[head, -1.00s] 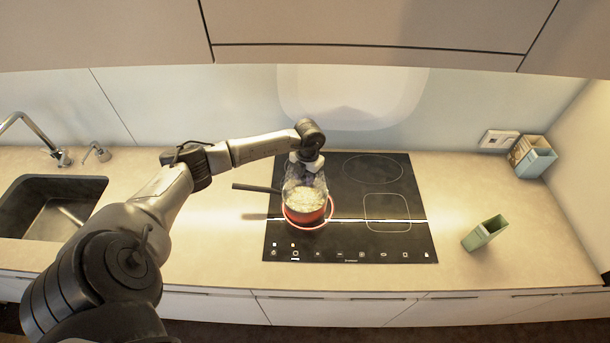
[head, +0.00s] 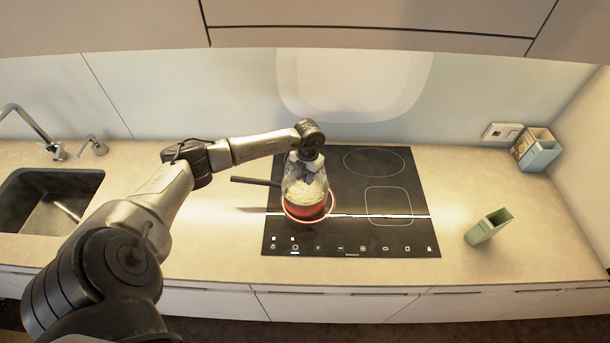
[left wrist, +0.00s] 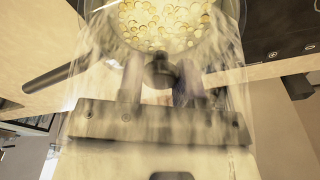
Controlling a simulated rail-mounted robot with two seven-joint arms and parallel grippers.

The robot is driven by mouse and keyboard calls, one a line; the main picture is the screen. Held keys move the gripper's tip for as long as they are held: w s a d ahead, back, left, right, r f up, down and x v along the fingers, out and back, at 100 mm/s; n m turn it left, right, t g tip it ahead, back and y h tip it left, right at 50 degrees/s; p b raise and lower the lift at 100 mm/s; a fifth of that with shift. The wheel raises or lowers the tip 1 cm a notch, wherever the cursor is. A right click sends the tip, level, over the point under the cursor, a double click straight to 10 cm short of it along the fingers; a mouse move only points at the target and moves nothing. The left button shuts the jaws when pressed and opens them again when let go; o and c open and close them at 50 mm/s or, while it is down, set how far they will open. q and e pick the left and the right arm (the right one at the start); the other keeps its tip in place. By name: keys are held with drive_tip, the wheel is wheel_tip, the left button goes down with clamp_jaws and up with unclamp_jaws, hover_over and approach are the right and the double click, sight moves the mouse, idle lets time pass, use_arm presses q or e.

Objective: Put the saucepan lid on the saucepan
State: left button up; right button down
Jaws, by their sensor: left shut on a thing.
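The red saucepan (head: 306,212) stands on the front left zone of the hob inside a glowing red ring, with its dark handle (head: 255,181) to the left. Its bubbling pale contents show in the left wrist view, where the saucepan handle (left wrist: 65,78) also shows. My left gripper (head: 304,172) is over the saucepan, pointing down. In the left wrist view, the left gripper (left wrist: 160,82) is shut on the dark knob of the saucepan lid (left wrist: 162,69). The lid's clear glass is hard to tell from the pale steam, so I cannot tell whether it touches the rim.
The black hob (head: 400,240) has free zones behind and right of the saucepan. A sink (head: 45,200) is at the left. Upper cabinets (head: 370,18) overhang the back.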

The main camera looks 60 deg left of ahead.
use_arm(q)
drive_tip(key=shift+f, duration=0.2)
idle(0.3)
drive_tip(key=o, duration=1.1)
drive_tip(key=shift+w+a+r+b, duration=0.15)
drive_tip(key=shift+w+r+b, duration=0.15)
drive_tip(key=shift+r, duration=1.95)
drive_tip(key=shift+w+a+r+b, duration=0.1)
drive_tip(key=shift+w+r+b, duration=0.2)
drive_tip(key=shift+r, duration=2)
drive_tip(key=shift+w+a+r+b, duration=0.2)
drive_tip(key=shift+r+b, duration=0.2)
drive_tip(key=shift+r, duration=1.85)
drive_tip(key=shift+d, duration=0.1)
